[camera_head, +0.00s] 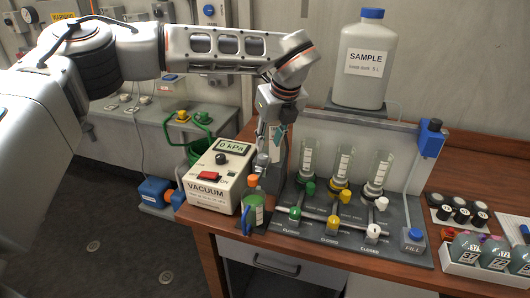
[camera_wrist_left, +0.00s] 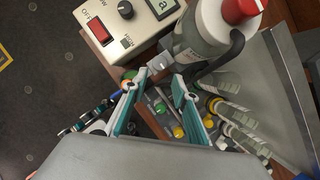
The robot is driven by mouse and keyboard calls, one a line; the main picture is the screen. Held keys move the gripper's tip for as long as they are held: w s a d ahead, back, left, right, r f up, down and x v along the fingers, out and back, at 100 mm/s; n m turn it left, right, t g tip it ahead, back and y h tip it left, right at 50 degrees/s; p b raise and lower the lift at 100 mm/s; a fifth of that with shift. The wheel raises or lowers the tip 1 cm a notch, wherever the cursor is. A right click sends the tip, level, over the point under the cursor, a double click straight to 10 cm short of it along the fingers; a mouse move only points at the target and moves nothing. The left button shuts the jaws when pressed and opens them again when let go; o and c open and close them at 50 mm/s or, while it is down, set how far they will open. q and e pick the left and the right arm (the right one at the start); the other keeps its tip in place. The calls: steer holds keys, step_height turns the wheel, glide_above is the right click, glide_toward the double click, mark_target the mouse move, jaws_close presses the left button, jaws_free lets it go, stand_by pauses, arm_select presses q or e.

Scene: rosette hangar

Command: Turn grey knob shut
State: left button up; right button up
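A small light grey block-shaped part (camera_wrist_left: 160,64), which looks like the grey knob, sits beside a grey bottle with a red cap (camera_wrist_left: 240,10) in the left wrist view. My left gripper (camera_wrist_left: 157,84) has its two teal-lined fingers apart, with nothing between them. The grey part lies just past the fingertips in the picture; I cannot tell if they touch. In the head view my left gripper (camera_head: 278,134) points down between the vacuum box and the valve panel, and hides much of what is behind it. My right gripper is not in view.
The vacuum box (camera_head: 212,192) stands to the left, reading 0 kPa. An orange-topped green cylinder (camera_head: 253,213) is in front. The valve panel (camera_head: 345,238) with green, yellow and white knobs is to the right. The sample jug (camera_head: 364,75) stands behind on a shelf.

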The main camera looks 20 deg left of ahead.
mark_target(263, 156)
arm_select(q)
steer(key=x, duration=0.3)
steer(key=p+x, duration=0.1)
steer(key=x, duration=0.3)
steer(key=shift+w+a+f, duration=0.2)
steer(key=shift+w+a, duration=0.05)
steer(key=shift+a, duration=0.05)
jaws_close()
